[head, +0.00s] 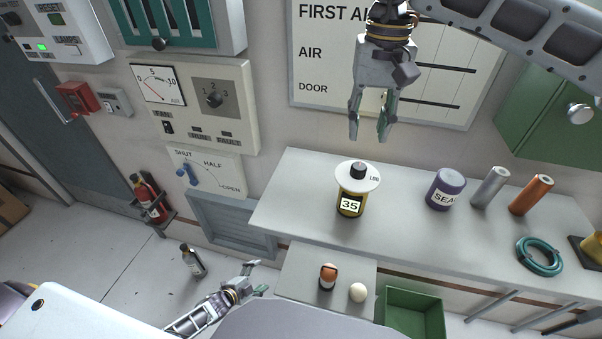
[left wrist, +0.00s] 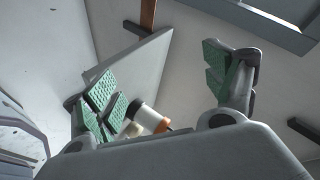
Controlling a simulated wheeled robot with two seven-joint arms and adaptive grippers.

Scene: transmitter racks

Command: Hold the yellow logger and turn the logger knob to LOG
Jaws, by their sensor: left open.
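The yellow logger (head: 345,212) stands upright on the grey bench, with a label reading 35. A white dial disc (head: 346,183) sits on its top, with small lettering that looks like LOG at its right edge. The dark logger knob (head: 358,170) rises from the disc; its pointing direction is too small to tell. My right gripper (head: 369,135) hangs open and empty above the logger, fingers downward, apart from the knob. My left gripper (head: 257,278) is open and empty, low and left of the logger, beside the lower shelf. Its spread fingers show in the left wrist view (left wrist: 166,85).
The bench (head: 410,222) also carries a purple SEAL jar (head: 446,190), grey and copper cylinders and a teal ring (head: 540,256). The lower shelf (head: 300,262) holds an orange-topped bottle (head: 327,276) and a pale ball (head: 358,292). A green bin (head: 412,312) stands right of it.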

